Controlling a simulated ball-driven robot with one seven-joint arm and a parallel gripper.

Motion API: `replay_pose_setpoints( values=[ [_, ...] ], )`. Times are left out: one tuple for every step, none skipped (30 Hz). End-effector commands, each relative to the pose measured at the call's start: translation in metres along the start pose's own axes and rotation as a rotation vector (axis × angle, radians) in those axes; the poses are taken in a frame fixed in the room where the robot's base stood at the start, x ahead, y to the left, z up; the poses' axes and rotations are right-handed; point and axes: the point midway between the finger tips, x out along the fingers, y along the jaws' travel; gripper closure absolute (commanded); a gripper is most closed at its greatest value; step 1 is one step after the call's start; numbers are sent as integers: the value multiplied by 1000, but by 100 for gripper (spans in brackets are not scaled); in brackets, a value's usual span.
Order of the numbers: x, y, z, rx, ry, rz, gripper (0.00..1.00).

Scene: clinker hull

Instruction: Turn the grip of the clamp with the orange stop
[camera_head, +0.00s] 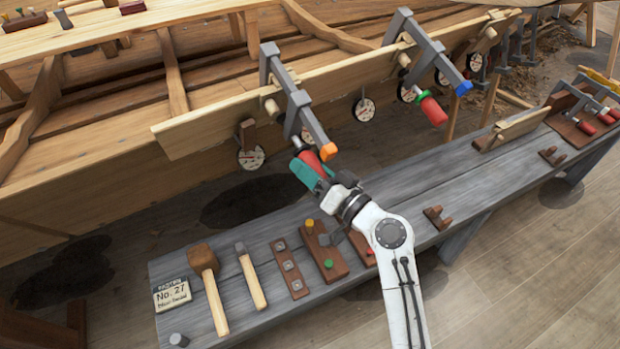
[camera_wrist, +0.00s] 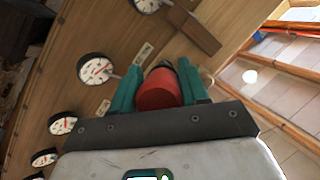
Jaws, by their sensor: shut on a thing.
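The clamp with the orange stop (camera_head: 328,152) is fixed over the plank at the hull's near edge, left of the other clamps. Its grey frame (camera_head: 290,90) hangs over the plank. Its red grip (camera_head: 309,162) points down toward the bench and is partly hidden by my gripper in the head view. My gripper (camera_head: 312,170) has teal fingers, one on each side of the red grip, and is shut on it. In the wrist view the round end of the red grip (camera_wrist: 159,90) sits between the teal fingers (camera_wrist: 160,92).
A clamp with a blue stop (camera_head: 463,88) and red grip stands to the right. Dial gauges (camera_head: 251,158) line the hull below the plank.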

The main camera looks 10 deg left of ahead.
Motion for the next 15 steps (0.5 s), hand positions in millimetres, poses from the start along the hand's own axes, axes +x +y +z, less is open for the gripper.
replay_pose_setpoints(
  values=[
    [-1,5,5,40,1,-15,86],
    [-1,5,5,67,1,-25,86],
    [-2,5,5,101,1,-39,86],
    [-2,5,5,128,1,-49,86],
    [-2,4,5,155,2,-60,86],
    [-2,4,5,190,1,-74,86],
    [-2,4,5,217,1,-85,86],
    [-2,4,5,244,1,-95,86],
    [-2,4,5,279,1,-108,86],
    [-2,3,5,306,0,-119,86],
    [-2,3,5,333,0,-128,86],
    [-2,3,5,369,0,-143,86],
    [-2,3,4,394,0,-152,86],
    [-2,2,4,419,0,-162,86],
    [-2,2,4,454,0,-175,86]
  ],
)
